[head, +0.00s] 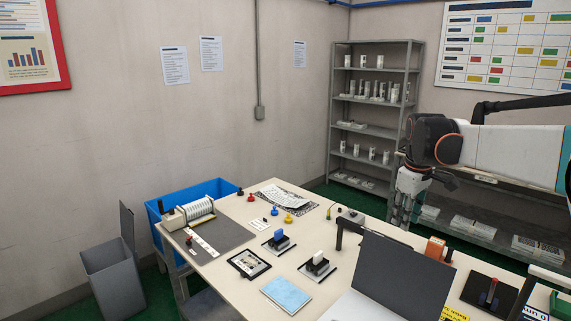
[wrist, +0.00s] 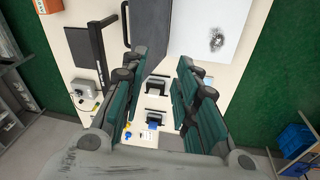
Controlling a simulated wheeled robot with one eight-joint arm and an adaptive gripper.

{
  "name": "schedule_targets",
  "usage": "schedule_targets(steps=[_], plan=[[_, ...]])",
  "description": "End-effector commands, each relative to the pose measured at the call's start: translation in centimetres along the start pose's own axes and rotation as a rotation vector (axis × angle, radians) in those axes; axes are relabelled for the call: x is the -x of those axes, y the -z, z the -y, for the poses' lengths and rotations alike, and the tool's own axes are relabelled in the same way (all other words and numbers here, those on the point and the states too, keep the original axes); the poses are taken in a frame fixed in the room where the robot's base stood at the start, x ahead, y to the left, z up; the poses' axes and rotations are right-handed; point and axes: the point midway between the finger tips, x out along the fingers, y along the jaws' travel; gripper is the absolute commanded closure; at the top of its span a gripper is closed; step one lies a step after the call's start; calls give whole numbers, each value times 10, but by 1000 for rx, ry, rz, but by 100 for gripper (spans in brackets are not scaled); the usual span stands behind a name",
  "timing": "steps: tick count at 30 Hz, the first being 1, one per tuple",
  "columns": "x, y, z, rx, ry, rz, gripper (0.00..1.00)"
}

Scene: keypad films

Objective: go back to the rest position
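My gripper (head: 402,218) hangs at the end of my arm on the right of the head view, pointing down, above or beyond the table's far right edge. In the wrist view my gripper (wrist: 162,75) has its two green-padded fingers spread, with a clear gap and nothing held between them. The table (head: 225,272) lies below and shows between the fingers. The head view does not show the gap between the fingers clearly.
A dark laptop (head: 392,275), a black-framed tablet (head: 248,263), a blue pad (head: 286,291), small stands and a roll device (head: 200,207) occupy the table. A shelf rack (head: 378,132) stands behind. A blue bin (head: 180,197) and grey bin (head: 112,270) stand left.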

Motion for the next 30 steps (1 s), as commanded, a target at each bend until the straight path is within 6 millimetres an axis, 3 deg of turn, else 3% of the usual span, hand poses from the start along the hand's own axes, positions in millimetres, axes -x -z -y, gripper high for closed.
schedule_targets(steps=[7, 15, 23, 30], plan=[[23, -30, 65, -123, -47, -77, 72], [30, -71, 133, -262, -83, -170, 72], [18, -116, 197, -395, -98, -268, 72], [-10, -157, 250, -515, -96, -362, 72]])
